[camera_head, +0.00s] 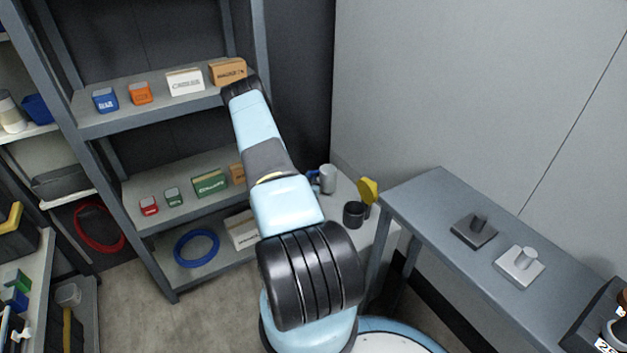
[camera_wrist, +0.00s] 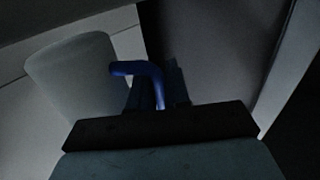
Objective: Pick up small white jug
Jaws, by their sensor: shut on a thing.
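The small white jug (camera_head: 327,179) looks light grey and upright at the white table in the head view, with a bit of blue at its left side. In the dim wrist view the pale jug (camera_wrist: 80,75) is at upper left, with a blue hooked handle (camera_wrist: 135,68) on its right. My gripper (camera_wrist: 158,95) is at this handle and shut on it; the fingertips are dark and partly hidden. In the head view my arm hides most of the gripper. I cannot tell whether the jug's base touches the table.
A dark mug (camera_head: 353,214) and a yellow item (camera_head: 367,190) stand close to the jug on the white table (camera_head: 382,226). A grey bench (camera_head: 440,205) is to the right. A shelf rack (camera_head: 140,118) with several boxes is behind left.

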